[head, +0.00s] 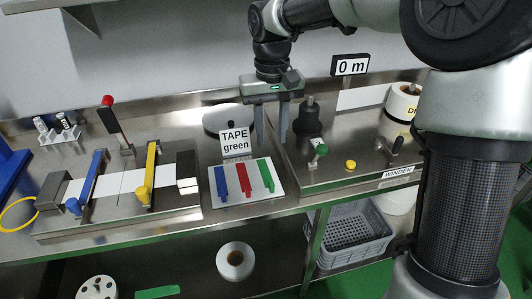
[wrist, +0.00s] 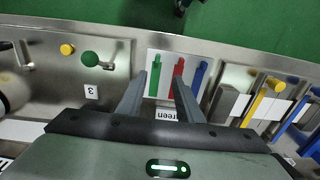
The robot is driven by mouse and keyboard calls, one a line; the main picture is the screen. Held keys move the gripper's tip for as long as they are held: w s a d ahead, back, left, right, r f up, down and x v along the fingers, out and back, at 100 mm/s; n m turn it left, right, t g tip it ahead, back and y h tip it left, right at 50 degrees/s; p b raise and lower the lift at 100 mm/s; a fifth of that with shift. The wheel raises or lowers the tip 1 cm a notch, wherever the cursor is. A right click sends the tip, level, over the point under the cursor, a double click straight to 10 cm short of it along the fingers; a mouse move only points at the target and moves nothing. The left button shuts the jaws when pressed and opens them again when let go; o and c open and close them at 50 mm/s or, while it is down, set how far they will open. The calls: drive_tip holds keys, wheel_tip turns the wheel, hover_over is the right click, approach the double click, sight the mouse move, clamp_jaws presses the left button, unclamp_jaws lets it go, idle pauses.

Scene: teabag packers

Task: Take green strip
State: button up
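The green strip (head: 265,174) lies at the right end of a white card (head: 235,195) on the steel bench, beside a red strip (head: 243,178) and a blue strip (head: 221,182). A sign reading "TAPE green" (head: 236,142) stands just behind the card. In the wrist view the green strip (wrist: 156,76) shows between the fingertips, nearer the left one. My gripper (head: 272,144) is open and empty, pointing down behind and above the card. It also shows open in the wrist view (wrist: 160,80).
A fixture with blue and yellow clamp arms (head: 150,172) stands left of the card. A winder with a green-knobbed lever (head: 321,150), a yellow button (head: 350,164) and a dark cylinder (head: 308,120) is at right. A grey crate (head: 347,235) sits below the bench.

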drive_tip(key=b, duration=0.1)
hover_over(272, 186)
wheel_tip(272, 186, down, 12)
drive_tip(key=shift+a+f, duration=0.1)
drive_tip(key=shift+a, duration=0.05)
drive_tip(key=shift+d+f, duration=0.2)
drive_tip(key=shift+f, duration=2.45)
clamp_jaws()
